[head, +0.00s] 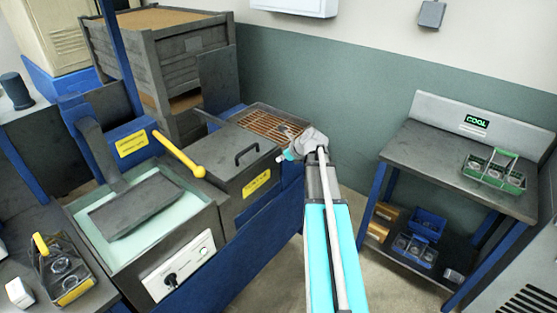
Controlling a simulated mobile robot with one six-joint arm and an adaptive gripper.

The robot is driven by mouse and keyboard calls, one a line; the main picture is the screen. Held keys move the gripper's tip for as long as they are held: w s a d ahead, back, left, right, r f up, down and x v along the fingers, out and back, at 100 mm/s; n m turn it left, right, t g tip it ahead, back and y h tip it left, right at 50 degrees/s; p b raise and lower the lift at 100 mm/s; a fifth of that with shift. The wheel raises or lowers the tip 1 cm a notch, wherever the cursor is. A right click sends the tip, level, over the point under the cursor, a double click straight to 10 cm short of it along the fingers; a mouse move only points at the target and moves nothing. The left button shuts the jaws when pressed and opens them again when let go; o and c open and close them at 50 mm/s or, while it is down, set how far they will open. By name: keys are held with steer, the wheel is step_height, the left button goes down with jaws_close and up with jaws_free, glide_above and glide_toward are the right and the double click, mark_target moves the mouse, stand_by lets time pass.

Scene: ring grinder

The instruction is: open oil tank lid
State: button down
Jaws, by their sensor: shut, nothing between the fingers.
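The oil tank appears to be the dark grey box with a yellow label (256,184) on its front, left of centre. Its lid (225,158) lies flat and closed, with a black bar handle (247,153) on top. My gripper (281,158) is at the end of my raised arm, to the right of the lid and handle and apart from the handle in the picture. It is small, seems shut and holds nothing I can see. Its fingers are hard to make out.
A brown grate (268,124) lies behind the lid. A workbench (440,165) stands right; floor between is clear.

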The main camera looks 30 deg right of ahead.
mark_target(257, 162)
steer(key=b+x, duration=0.2)
steer(key=x, duration=0.1)
steer(key=b+x, duration=0.2)
steer(key=x, duration=0.2)
steer(key=w+r+b+x, duration=0.1)
steer(key=b+x, duration=0.1)
steer(key=x, duration=0.1)
steer(key=shift+w+a+f, duration=0.15)
steer(key=shift+w, duration=0.1)
steer(key=shift+w+a, duration=0.35)
steer(key=shift+w, duration=0.5)
